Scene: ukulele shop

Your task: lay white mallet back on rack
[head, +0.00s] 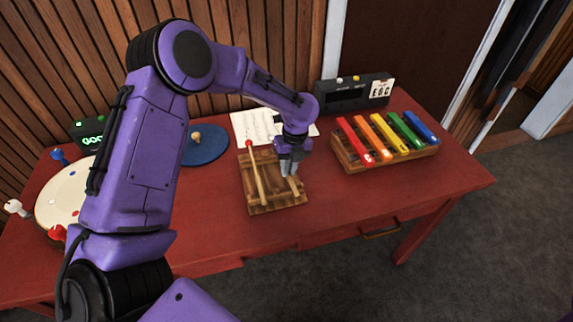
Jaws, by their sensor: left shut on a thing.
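The wooden rack (262,208) lies on the red table. A mallet with a red head (249,145) and a pale stick lies along its left side. My left gripper (289,170) points down over the right side of the rack, with its fingers close together. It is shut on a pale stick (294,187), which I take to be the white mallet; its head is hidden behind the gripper. The stick is at or just above the rack; I cannot tell whether it touches. My right gripper is out of view.
A xylophone (385,158) with several coloured bars stands to the right. A dark box (345,95) stands behind it, and a paper sheet (247,126) lies behind the rack. A blue disc (204,150) and a round cream board (62,194) are on the left. The table front (345,205) is clear.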

